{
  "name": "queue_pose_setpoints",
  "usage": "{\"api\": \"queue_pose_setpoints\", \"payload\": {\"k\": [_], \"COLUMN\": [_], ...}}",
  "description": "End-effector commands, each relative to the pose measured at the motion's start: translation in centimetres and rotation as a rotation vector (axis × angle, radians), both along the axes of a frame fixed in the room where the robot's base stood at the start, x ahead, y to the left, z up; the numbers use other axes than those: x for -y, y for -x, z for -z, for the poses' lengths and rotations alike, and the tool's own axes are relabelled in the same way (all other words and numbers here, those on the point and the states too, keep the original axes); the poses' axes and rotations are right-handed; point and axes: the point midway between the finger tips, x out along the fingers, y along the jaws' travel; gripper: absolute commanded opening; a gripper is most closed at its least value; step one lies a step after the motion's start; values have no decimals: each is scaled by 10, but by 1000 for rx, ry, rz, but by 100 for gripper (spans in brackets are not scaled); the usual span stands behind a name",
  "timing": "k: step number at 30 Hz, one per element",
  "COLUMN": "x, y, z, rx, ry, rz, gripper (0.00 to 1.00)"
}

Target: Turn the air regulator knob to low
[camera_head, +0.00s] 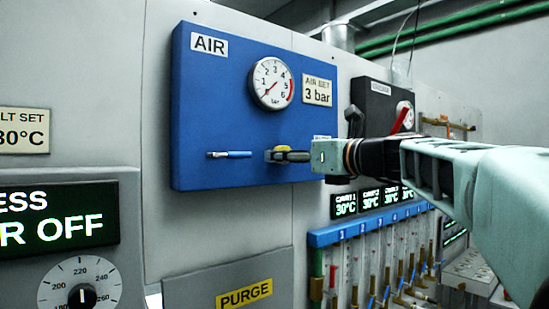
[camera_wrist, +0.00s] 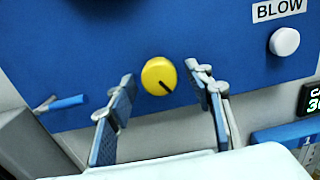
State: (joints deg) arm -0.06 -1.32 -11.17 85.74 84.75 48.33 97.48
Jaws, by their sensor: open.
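The air regulator knob is a round yellow knob (camera_wrist: 158,76) on the blue AIR panel (camera_head: 220,110). In the wrist view its black pointer line points to the lower right. My gripper (camera_head: 276,155) is open in front of the panel. In the wrist view its two blue-padded fingers stand left and right of the knob, with a visible gap on each side. I cannot tell whether the tips reach around it. In the head view the gripper mostly hides the knob.
A blue lever (camera_head: 230,154) sticks out left of the knob. A white BLOW button (camera_wrist: 284,41) is to its upper right in the wrist view. A dark box with a red handle (camera_head: 402,120) and a blue flowmeter rack (camera_head: 325,238) stand to the right.

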Motion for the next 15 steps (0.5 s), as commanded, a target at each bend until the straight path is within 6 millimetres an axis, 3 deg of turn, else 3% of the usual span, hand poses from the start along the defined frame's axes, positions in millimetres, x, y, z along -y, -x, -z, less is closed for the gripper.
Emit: {"api": "queue_pose_setpoints", "payload": {"k": [9, 15], "x": [0, 0], "y": [0, 0], "z": [0, 0], "rx": [0, 0], "ry": [0, 0], "rz": [0, 0], "gripper": [47, 25]}}
